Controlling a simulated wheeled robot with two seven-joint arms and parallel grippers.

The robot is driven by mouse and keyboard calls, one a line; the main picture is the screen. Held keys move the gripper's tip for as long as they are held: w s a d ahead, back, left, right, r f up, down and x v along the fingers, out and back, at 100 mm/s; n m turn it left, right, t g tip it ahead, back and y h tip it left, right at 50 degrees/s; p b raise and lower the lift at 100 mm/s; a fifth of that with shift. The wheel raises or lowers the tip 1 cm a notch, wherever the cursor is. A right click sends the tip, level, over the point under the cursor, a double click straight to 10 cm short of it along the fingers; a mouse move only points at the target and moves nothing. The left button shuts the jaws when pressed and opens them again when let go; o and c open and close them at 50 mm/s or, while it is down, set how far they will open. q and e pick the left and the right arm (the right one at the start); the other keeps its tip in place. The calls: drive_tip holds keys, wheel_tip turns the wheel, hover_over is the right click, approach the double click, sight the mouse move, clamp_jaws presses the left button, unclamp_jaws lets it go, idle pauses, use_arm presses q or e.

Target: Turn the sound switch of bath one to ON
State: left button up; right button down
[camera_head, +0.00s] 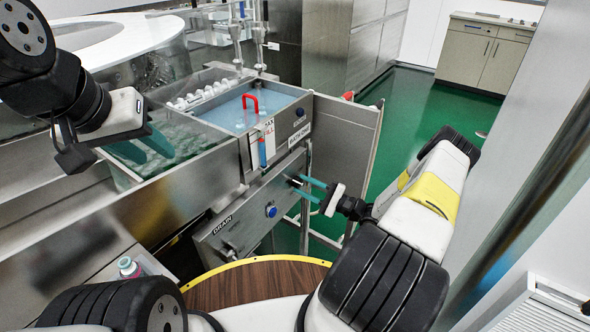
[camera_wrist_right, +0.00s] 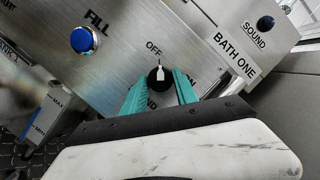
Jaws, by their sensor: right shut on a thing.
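The sound switch of bath one is a round black knob with a white pointer (camera_wrist_right: 160,85) on the steel panel in the right wrist view. Its pointer aims up, close to the OFF label (camera_wrist_right: 153,47). The label to its right is partly hidden by a finger, with only the end of ON showing. My right gripper (camera_wrist_right: 159,88) has its teal fingers on either side of the knob and is shut on it. In the head view the right gripper (camera_head: 299,186) reaches the panel front. My left gripper (camera_head: 142,149) is open and empty above the bath at left.
The BATH ONE label (camera_wrist_right: 237,57), a dark button (camera_wrist_right: 265,22) by a second SOUND label and a blue FILL button (camera_wrist_right: 84,39) are near the knob. A red handle (camera_head: 250,101) stands over the blue bath.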

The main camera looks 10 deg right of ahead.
drive_tip(key=shift+s+a+m+t+h, duration=0.1)
drive_tip(key=shift+m+t+h, duration=0.9)
drive_tip(key=shift+m, duration=2.75)
drive_tip(key=shift+s+a+m+t+h, duration=0.1)
drive_tip(key=shift+m+t+h, duration=0.85)
drive_tip(key=shift+m, duration=2.85)
drive_tip(key=shift+s+a+m+t+h, duration=0.1)
drive_tip(key=shift+m+t+h, duration=0.9)
drive_tip(key=shift+m, duration=2.75)
drive_tip(key=shift+m+h, duration=0.25)
drive_tip(key=shift+m, duration=0.05)
drive_tip(key=c, duration=1)
unclamp_jaws()
drive_tip(key=shift+o, duration=0.2)
drive_tip(key=v, duration=0.7)
drive_tip(key=shift+s+d, duration=0.25)
drive_tip(key=shift+s, duration=0.1)
